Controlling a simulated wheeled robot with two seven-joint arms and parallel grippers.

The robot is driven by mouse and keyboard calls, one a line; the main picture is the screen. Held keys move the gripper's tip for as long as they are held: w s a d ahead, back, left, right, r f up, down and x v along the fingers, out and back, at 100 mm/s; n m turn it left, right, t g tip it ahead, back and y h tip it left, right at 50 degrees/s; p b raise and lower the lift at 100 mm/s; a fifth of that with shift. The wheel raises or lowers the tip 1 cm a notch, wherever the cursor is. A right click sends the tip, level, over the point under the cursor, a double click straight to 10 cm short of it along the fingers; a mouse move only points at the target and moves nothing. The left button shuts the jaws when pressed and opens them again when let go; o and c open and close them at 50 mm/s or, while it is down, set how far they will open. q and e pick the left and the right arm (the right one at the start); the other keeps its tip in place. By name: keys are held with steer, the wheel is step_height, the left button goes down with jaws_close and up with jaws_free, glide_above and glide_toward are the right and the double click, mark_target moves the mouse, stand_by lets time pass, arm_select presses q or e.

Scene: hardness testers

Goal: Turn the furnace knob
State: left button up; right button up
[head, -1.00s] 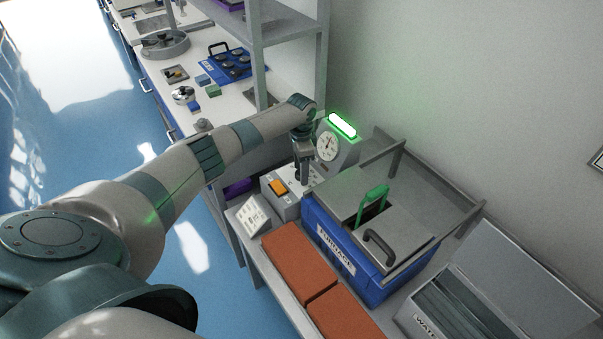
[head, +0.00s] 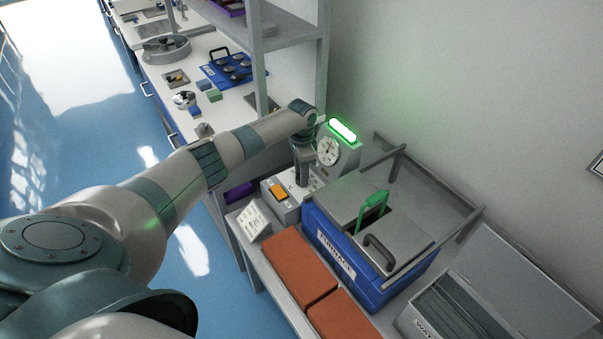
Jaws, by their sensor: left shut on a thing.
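The blue furnace (head: 318,236) with a grey top stands on the bench right of centre. Left of it is a grey control box (head: 290,207) with an orange switch (head: 278,191). A dial gauge (head: 328,152) with a lit green lamp (head: 343,130) stands behind the box. My left gripper (head: 302,181) points down onto the top of the control box, right of the orange switch. It is shut on the knob there, which the fingers hide almost fully. My right gripper is not in view.
Two orange-brown blocks (head: 298,266) lie in front of the furnace. A small white sign (head: 254,220) stands left of them. A green handle (head: 372,208) and a dark handle (head: 380,252) rise from the furnace top. An open water tank (head: 425,322) is at the lower right. A shelf post (head: 259,60) stands behind my arm.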

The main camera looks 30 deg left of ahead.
arm_select(q)
steer(key=n+p, duration=0.4)
steer(key=n, duration=0.1)
steer(key=shift+d+r, duration=0.1)
steer(key=shift+r, duration=0.05)
steer(key=n+p, duration=0.2)
steer(key=n, duration=0.1)
steer(key=shift+n, duration=0.4)
steer(key=n+p, duration=0.1)
steer(key=n, duration=0.1)
steer(key=shift+n+p, duration=0.35)
steer(key=shift+n, duration=0.05)
steer(key=n+p, duration=0.2)
steer(key=n, duration=0.7)
steer(key=shift+p, duration=0.4)
steer(key=shift+n, duration=1.3)
steer(key=o, duration=1)
